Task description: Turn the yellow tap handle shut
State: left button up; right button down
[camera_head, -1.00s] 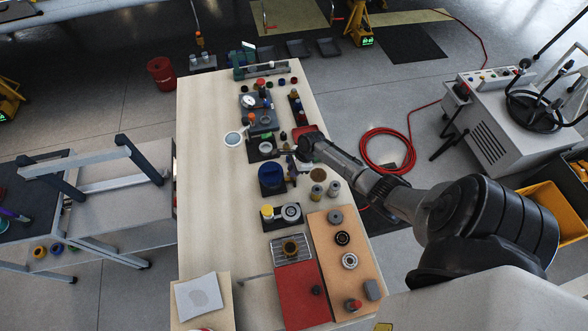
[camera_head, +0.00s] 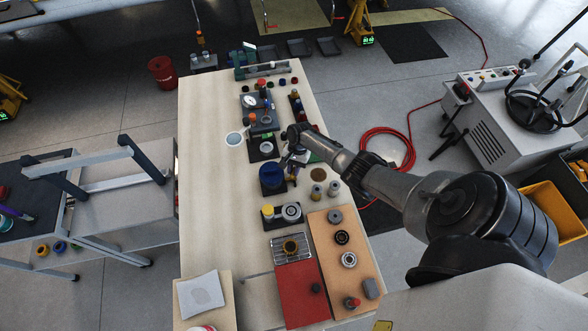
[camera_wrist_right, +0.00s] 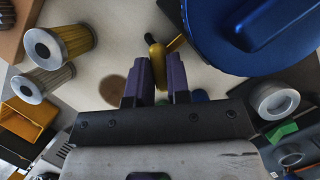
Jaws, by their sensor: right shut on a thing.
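The yellow tap handle (camera_wrist_right: 157,60) is in the right wrist view, between the two purple fingers of my right gripper (camera_wrist_right: 157,82). The gripper is shut on it. A dark stem shows beside the handle's upper end, and most of the tap body is hidden. In the head view my right gripper (camera_head: 294,160) points down just behind and right of the blue drum (camera_head: 271,177), and the handle is too small there to make out clearly. The blue drum fills the upper right of the wrist view (camera_wrist_right: 255,35). My left gripper is not in view.
Two metal-topped cylinders (camera_head: 316,193) (camera_head: 334,188) stand close on the right. A gauge block (camera_head: 250,100) and small parts stand farther back. A board with rings (camera_head: 330,265) and a red plate (camera_head: 300,297) lie nearer. The left strip of the table (camera_head: 212,190) is clear.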

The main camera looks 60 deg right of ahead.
jog(key=n+g, duration=0.1)
jog(key=n, duration=0.2)
jog(key=n+g+h, duration=0.1)
jog(key=n, duration=0.2)
jog(key=shift+w, duration=0.1)
jog(key=shift+n+b, duration=0.3)
jog(key=shift+g, duration=0.3)
jog(key=shift+n, duration=0.3)
jog(key=c, duration=1.1)
grip_release()
